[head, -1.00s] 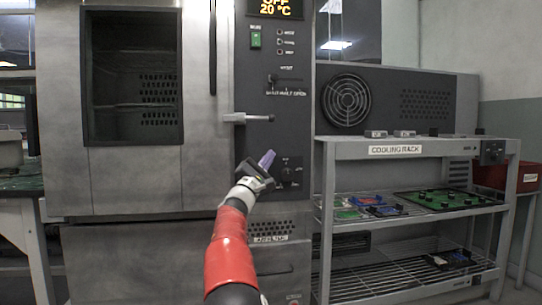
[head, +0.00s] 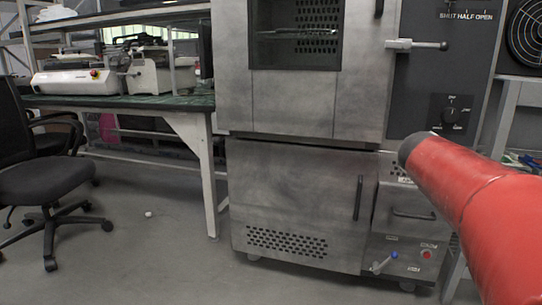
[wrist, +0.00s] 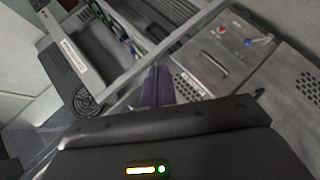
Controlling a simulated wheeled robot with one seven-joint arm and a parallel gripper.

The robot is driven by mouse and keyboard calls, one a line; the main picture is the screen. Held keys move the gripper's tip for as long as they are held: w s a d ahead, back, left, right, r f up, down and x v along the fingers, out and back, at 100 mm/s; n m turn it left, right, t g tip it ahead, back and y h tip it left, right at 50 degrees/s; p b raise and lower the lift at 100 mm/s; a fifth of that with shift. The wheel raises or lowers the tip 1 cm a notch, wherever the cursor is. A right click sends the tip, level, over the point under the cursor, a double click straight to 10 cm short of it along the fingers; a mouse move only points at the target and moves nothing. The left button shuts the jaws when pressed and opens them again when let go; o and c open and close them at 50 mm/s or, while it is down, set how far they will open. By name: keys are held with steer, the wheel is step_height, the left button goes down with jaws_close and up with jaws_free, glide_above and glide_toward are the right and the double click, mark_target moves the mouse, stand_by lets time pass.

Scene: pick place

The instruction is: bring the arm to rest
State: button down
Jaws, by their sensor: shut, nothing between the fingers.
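My gripper (wrist: 157,84) shows in the wrist view as two purple fingers pressed together, with nothing between them. It points past the gap between the oven's lower front and the rack. In the head view only my red arm link shows at the right; the gripper itself is out of sight there. The arm is in front of the oven's (head: 300,190) right side.
The rack (wrist: 110,45) with boards on its shelves shows in the wrist view, beside the oven's control box (wrist: 222,45). A workbench (head: 140,102) with machines and a black chair (head: 45,175) stand left.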

steer(key=s+a+f+m+y, duration=0.1)
steer(key=s+a+f+y, duration=0.4)
steer(key=s+a+f, duration=0.55)
steer(key=s+a+f+y, duration=0.65)
steer(key=s+a, duration=0.45)
steer(key=a, duration=0.5)
step_height(320, 180, up, 13)
steer(key=p, duration=1.3)
steer(key=shift+w+d+h, duration=0.15)
steer(key=shift+d+h, duration=0.1)
steer(key=shift+h, duration=0.1)
